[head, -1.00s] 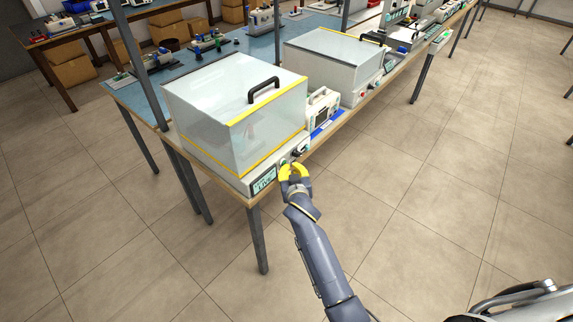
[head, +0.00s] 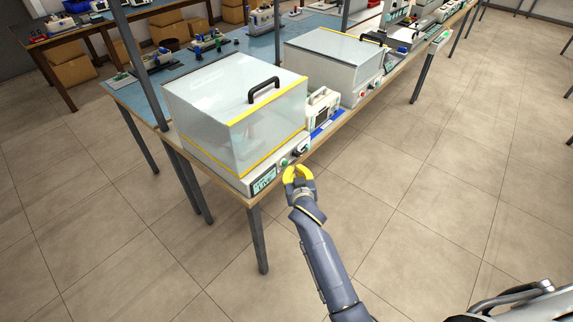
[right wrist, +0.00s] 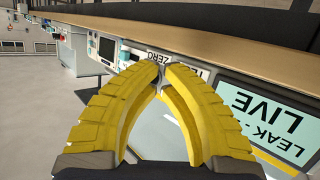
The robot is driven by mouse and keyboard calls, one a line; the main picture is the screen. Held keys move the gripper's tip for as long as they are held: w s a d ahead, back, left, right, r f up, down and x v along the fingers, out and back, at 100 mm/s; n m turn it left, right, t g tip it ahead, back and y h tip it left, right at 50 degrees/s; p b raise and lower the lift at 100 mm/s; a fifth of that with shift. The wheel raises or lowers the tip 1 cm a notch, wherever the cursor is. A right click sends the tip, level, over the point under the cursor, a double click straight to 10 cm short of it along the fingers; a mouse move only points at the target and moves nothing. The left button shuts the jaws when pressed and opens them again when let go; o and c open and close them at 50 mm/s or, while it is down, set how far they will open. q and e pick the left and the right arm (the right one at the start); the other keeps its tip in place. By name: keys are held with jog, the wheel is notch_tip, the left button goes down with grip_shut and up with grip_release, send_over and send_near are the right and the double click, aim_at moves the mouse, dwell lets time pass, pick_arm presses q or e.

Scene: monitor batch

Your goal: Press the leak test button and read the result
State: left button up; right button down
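The leak tester (head: 215,125) is a clear box with a black handle and yellow edge strips, on a white base at the bench's near corner. Its front panel has a green button (head: 284,162), dark knobs (head: 298,153) and a lit display (head: 264,182). In the right wrist view the display (right wrist: 270,115) is upside down and reads "LEAK" and "LIVE"; a "ZERO" label shows by the fingertips. My right gripper (head: 297,168) is just in front of the panel, its yellow fingertips together and empty; the wrist view shows them close up (right wrist: 161,70). My left gripper is out of view.
A small white instrument (head: 322,108) and a second clear-lidded tester (head: 335,60) stand farther along the blue-topped bench (head: 262,47). A grey bench post (head: 140,65) rises behind the near tester. The tiled floor (head: 420,190) to the right is clear.

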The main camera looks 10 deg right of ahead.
jog(key=shift+s+d, duration=0.75)
jog(key=shift+s, duration=0.2)
jog(key=shift+s+d, duration=0.75)
jog(key=shift+s, duration=0.2)
jog(key=s+a+f+n+g+y, duration=0.1)
jog(key=s+f, duration=0.1)
jog(key=f, duration=0.8)
jog(key=s+a+f+n+g+y, duration=0.1)
jog(key=s+a+f+n+g, duration=0.1)
jog(key=f, duration=0.7)
jog(key=s+d+f+g, duration=0.1)
jog(key=s+f+g, duration=0.1)
jog(key=s+f, duration=0.55)
jog(key=s+f+g, duration=0.1)
jog(key=s+f, duration=0.3)
jog(key=f, duration=0.6)
jog(key=s+d+f+g, duration=0.3)
jog(key=s+f, duration=0.9)
jog(key=s, duration=0.6)
jog(key=s+d+f+g, duration=0.2)
jog(key=s+f, duration=0.1)
jog(key=s, duration=0.9)
jog(key=s+d+f+g, duration=0.2)
jog(key=s+d+f, duration=0.1)
jog(key=s, duration=0.9)
jog(key=shift+d+f+n+h, duration=0.15)
jog(key=shift+f+n+h, duration=0.15)
jog(key=shift+f+h, duration=0.15)
